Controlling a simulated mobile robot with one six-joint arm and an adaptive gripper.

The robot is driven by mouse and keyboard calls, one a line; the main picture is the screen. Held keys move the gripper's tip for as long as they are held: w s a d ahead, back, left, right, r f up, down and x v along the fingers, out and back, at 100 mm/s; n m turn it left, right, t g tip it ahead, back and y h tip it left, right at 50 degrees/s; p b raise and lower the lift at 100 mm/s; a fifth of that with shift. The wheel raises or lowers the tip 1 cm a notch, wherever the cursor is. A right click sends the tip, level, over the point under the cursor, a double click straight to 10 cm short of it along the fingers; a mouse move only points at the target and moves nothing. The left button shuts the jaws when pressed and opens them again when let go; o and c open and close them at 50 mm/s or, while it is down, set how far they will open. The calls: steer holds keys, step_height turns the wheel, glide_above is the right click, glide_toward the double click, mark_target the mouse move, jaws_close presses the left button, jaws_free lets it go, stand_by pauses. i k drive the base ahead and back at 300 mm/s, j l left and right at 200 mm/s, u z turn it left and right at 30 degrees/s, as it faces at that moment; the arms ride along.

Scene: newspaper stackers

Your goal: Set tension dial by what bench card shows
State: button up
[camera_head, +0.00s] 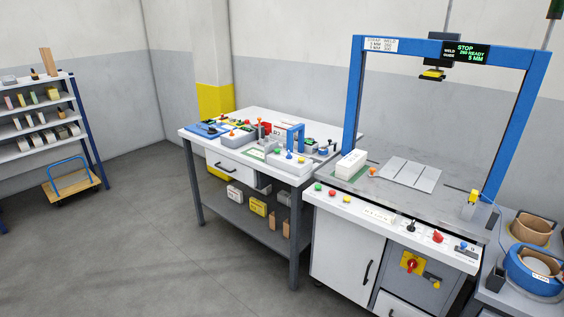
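The strapping machine's front control panel (385,222) carries small green, red and yellow buttons on the left. Farther right on it are a black knob (411,227), a red control (437,237) and a blue control (461,246). I cannot tell which of these is the tension dial, or any setting. A white card (381,45) on the blue arch reads about "STRAP WELD" and "5 MM 200"; its text is small. A dark display (466,52) reads about "STOP", "READY" and "5 MM". On the workbench, no bench card can be made out clearly. My gripper is not in view.
The white workbench (225,142) left of the machine is crowded with small tools and fixtures. Strap coils, one blue (533,272), stand at the right edge. A shelf rack (40,130) and flat trolley (75,186) stand far left. The floor (130,240) in front is clear.

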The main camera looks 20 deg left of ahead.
mark_target(411, 228)
steer(key=i+j+u, duration=0.65)
steer(key=i+j, duration=0.15)
steer(key=i+j+u, duration=0.35)
steer(key=i, duration=0.25)
steer(key=k+l+z, duration=0.5)
steer(key=k, duration=0.2)
steer(key=k+l+z, duration=0.5)
steer(key=k+l, duration=0.15)
steer(key=l, duration=0.2)
steer(key=i+j, duration=0.2)
steer(key=i, duration=0.25)
steer(key=i+j, duration=0.2)
steer(key=i, duration=0.25)
steer(key=i+j, duration=0.2)
steer(key=i, duration=0.25)
steer(key=i+j, duration=0.15)
steer(key=i, duration=0.3)
